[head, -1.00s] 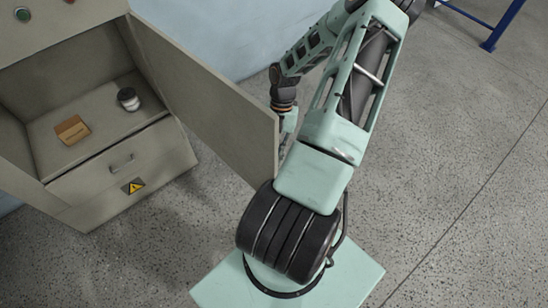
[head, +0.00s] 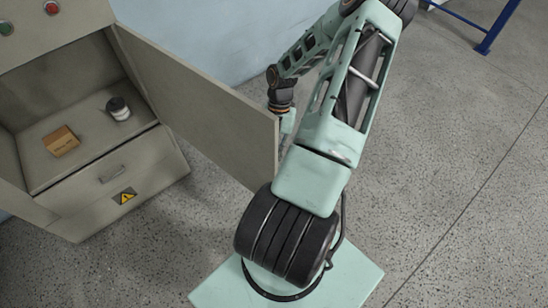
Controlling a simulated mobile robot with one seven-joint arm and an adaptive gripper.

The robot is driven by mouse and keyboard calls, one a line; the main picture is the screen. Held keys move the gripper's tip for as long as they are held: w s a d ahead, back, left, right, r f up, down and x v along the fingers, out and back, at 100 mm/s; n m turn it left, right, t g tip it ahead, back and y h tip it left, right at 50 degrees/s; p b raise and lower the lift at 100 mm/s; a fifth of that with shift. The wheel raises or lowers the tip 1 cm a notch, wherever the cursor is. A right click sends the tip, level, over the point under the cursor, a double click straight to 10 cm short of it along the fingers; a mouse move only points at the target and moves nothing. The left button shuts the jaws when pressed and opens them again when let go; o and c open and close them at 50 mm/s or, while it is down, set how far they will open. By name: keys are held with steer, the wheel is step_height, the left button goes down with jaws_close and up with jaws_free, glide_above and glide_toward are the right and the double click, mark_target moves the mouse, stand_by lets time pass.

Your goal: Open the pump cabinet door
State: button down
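The pump cabinet (head: 90,205) stands at the left in the head view. Its door (head: 205,100) is swung wide open on hinges at the cabinet's right side and reaches out to the right, so the inside shows. My arm crosses the middle of the view, and its wrist is at the door's free edge. My gripper itself is hidden behind the door and arm, so its fingers and any contact with the door cannot be seen.
Inside the cabinet are a small brown box (head: 61,141) and a dark jar with a white lower part (head: 118,109). A drawer (head: 112,173) with a handle and a yellow warning label (head: 124,196) is below. A blue metal frame (head: 497,25) stands at the upper right. The floor at right is clear.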

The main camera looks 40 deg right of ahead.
steer(key=c, duration=2.3)
jaws_free()
steer(key=shift+r, duration=0.1)
steer(key=v, duration=1.2)
steer(key=shift+d, duration=0.1)
steer(key=shift+w, duration=0.1)
